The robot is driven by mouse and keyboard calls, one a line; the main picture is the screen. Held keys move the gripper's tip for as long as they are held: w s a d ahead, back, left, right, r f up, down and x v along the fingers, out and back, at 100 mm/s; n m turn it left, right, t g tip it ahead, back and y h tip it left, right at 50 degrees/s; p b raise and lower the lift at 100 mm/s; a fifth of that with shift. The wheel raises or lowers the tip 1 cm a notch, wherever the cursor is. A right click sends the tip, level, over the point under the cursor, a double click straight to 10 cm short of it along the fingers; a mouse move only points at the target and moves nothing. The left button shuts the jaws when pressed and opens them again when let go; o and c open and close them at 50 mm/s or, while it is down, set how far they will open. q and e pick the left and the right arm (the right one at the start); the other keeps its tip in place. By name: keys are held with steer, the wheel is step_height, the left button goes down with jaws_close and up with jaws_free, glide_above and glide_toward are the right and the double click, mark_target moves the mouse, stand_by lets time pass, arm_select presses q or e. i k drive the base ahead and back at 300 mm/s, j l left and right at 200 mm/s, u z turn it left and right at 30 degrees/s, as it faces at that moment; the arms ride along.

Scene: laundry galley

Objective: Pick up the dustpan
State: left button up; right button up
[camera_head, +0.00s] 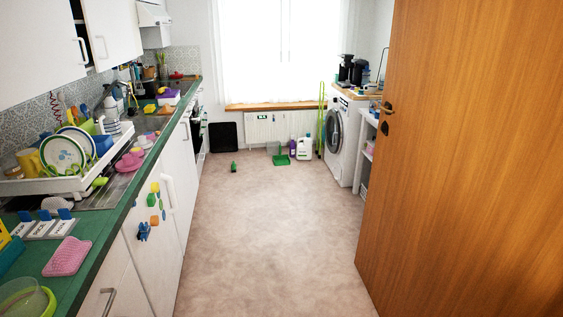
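A green dustpan (281,160) lies on the floor at the far end of the room, below the radiator and left of the bottles. It is small in the view, and its exact shape is hard to tell. A small dark green object (233,167) stands on the floor to its left; I cannot tell what it is. Neither of my grippers is in view, and nothing is seen touching the dustpan.
A white jug (304,148) and a purple bottle (293,149) stand just right of the dustpan. A washing machine (342,139) is farther right. A wooden door (465,160) fills the right foreground; a cluttered green counter (95,228) runs along the left. The floor (265,235) between is clear.

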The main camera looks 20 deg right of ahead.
mark_target(280, 160)
steer(key=i+z, duration=0.35)
steer(key=i, duration=6.05)
steer(key=l, duration=0.1)
